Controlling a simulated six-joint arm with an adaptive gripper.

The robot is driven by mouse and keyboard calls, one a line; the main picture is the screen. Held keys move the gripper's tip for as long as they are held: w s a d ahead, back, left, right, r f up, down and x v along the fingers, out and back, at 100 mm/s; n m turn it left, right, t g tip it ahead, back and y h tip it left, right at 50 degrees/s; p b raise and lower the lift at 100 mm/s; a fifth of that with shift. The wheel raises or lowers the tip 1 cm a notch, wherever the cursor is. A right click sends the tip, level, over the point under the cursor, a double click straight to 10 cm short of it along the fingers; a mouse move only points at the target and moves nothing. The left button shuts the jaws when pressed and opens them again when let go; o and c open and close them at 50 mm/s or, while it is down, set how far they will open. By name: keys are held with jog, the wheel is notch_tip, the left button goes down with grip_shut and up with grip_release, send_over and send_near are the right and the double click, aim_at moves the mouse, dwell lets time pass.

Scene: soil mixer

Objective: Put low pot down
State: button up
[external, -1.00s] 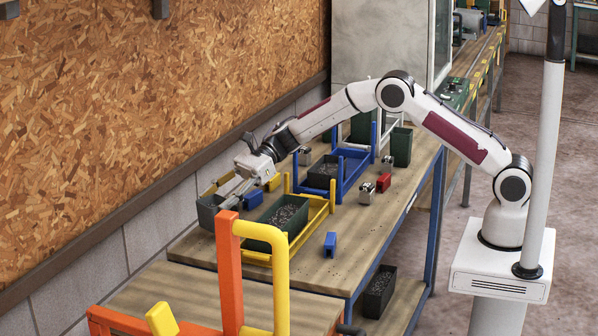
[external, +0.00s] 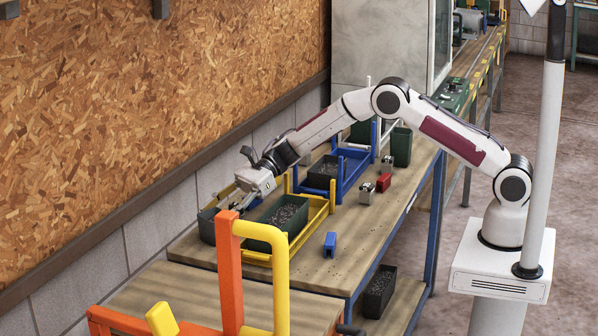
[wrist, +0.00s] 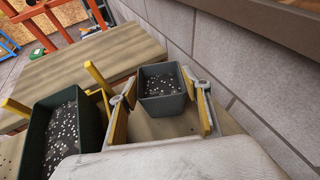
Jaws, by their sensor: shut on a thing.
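The low pot is a small dark grey square pot (external: 207,227) with dark speckled soil in it. It is at the far left end of the bench, left of the yellow rack (external: 309,232). In the wrist view the pot (wrist: 163,104) sits between the two fingers of my gripper (wrist: 160,82), mouth towards the camera. My gripper (external: 230,203) is shut on it, reaching down from the right. The pot's base is hidden, so I cannot tell whether it touches the bench.
A long dark green pot of soil (external: 267,230) sits in the yellow rack, close beside my gripper; it also shows in the wrist view (wrist: 50,142). A blue block (external: 330,244) lies in front. A blue rack (external: 348,183) stands behind. The block wall (wrist: 225,60) is close by.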

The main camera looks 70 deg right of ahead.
jog(key=o, duration=1.1)
jog(key=shift+f, duration=0.15)
jog(key=shift+d+r, duration=0.1)
jog(key=shift+r, duration=0.1)
jog(key=v, duration=1.2)
